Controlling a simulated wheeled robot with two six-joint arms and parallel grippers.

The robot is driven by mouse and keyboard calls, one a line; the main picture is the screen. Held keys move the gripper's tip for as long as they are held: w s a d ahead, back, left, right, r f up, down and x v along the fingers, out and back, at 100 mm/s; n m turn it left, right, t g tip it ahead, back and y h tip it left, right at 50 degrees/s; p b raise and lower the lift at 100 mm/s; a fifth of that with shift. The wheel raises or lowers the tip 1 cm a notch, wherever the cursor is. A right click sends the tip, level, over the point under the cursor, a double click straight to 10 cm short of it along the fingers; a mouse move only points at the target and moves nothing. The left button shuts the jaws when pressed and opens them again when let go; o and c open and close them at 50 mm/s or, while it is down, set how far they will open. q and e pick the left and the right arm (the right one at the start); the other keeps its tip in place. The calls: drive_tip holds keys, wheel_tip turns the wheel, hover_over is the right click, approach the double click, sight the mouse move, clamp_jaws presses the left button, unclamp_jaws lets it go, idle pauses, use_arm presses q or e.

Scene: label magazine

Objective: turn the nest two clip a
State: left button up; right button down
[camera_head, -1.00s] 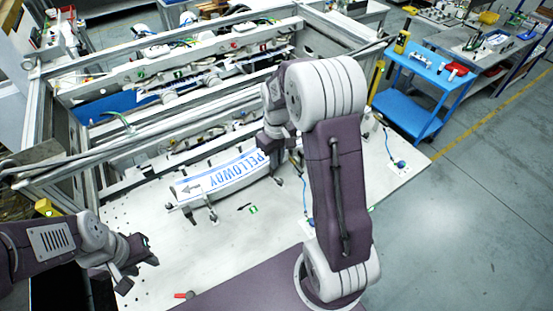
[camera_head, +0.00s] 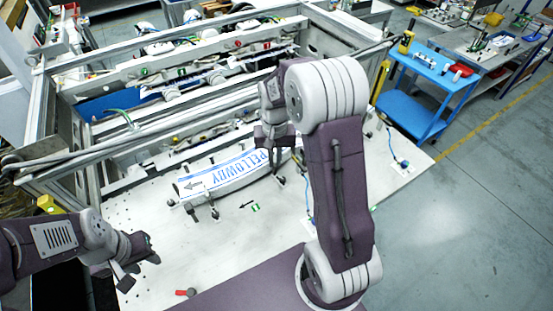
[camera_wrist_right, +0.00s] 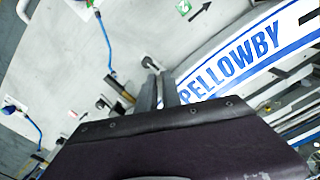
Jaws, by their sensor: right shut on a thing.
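A curved white panel with blue PELLOWBY lettering (camera_head: 220,176) rests on a fixture on the pale table. It also shows in the right wrist view (camera_wrist_right: 240,55). Small dark clips on posts stand along its edge, one at its near left (camera_head: 214,213) and one at its near right (camera_head: 280,180). My right gripper (camera_head: 268,145) is at the panel's right end. In the right wrist view its fingers (camera_wrist_right: 159,88) are shut at the panel's edge on what seems to be a clip, mostly hidden by the gripper. My left gripper (camera_head: 142,266) is open and empty over the table's left part.
A green marker with an arrow (camera_head: 254,207) lies on the table before the panel. A metal frame (camera_head: 180,75) stands behind the panel. Blue cables (camera_head: 392,145) are at the right. A red-handled item (camera_head: 186,292) lies near the front edge. A blue cart (camera_head: 425,85) stands beyond.

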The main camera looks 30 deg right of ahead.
drive_tip(key=m, duration=0.3)
drive_tip(key=a+m, duration=0.1)
drive_tip(key=m, duration=0.3)
drive_tip(key=w+m, duration=0.1)
drive_tip(key=m, duration=0.3)
drive_tip(key=shift+w+a+f, duration=0.1)
drive_tip(key=shift+a+f, duration=0.05)
idle(0.4)
